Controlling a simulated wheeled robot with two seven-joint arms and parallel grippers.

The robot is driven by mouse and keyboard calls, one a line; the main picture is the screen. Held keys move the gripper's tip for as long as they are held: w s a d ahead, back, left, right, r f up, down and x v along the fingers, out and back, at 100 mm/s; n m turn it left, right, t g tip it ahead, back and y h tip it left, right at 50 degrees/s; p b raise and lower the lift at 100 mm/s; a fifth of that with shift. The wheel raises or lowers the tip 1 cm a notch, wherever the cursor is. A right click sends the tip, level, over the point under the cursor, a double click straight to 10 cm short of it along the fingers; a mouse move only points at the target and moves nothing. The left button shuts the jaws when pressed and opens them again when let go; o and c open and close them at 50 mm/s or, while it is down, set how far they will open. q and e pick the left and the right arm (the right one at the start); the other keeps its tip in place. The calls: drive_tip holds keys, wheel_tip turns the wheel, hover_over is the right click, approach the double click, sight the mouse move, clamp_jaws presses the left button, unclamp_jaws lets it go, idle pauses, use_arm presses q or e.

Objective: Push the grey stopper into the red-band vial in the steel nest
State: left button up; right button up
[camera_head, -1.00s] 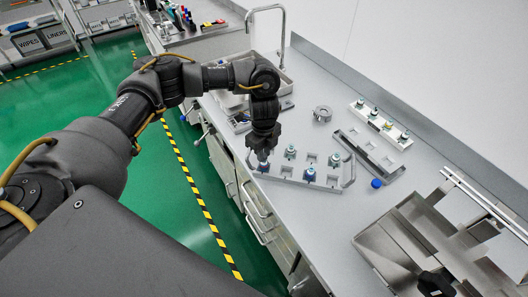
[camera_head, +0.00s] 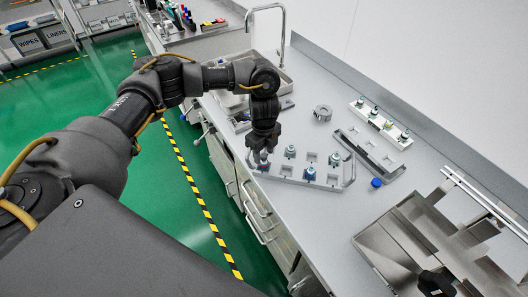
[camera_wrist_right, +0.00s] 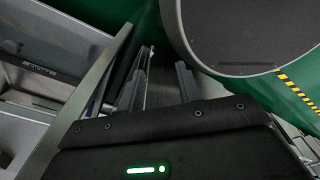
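The steel nest (camera_head: 325,184) is a long grey tray with square sockets on the steel bench. My left gripper (camera_head: 263,157) points down over its left end, at a vial (camera_head: 263,166) there. A small reddish patch shows by the fingertips. The fingers and arm cover much of this vial, and I cannot make out the grey stopper or whether the fingers are shut. Other capped vials stand upright in the nest: one behind (camera_head: 290,152), one in front (camera_head: 309,174) and one at the right (camera_head: 335,160). In the right wrist view, my right gripper (camera_wrist_right: 163,78) has its fingers apart and empty.
A white rack with several vials (camera_head: 399,141) stands at the back, with a grey slotted tray (camera_head: 386,172) before it. A blue cap (camera_head: 376,183), a grey ring (camera_head: 322,113) and a steel machine (camera_head: 405,240) are on the bench. The front middle of the bench is clear.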

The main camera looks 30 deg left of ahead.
use_arm(q)
wheel_tip(320, 180, up, 11)
drive_tip(key=b, duration=0.1)
idle(0.6)
drive_tip(key=shift+f, duration=0.15)
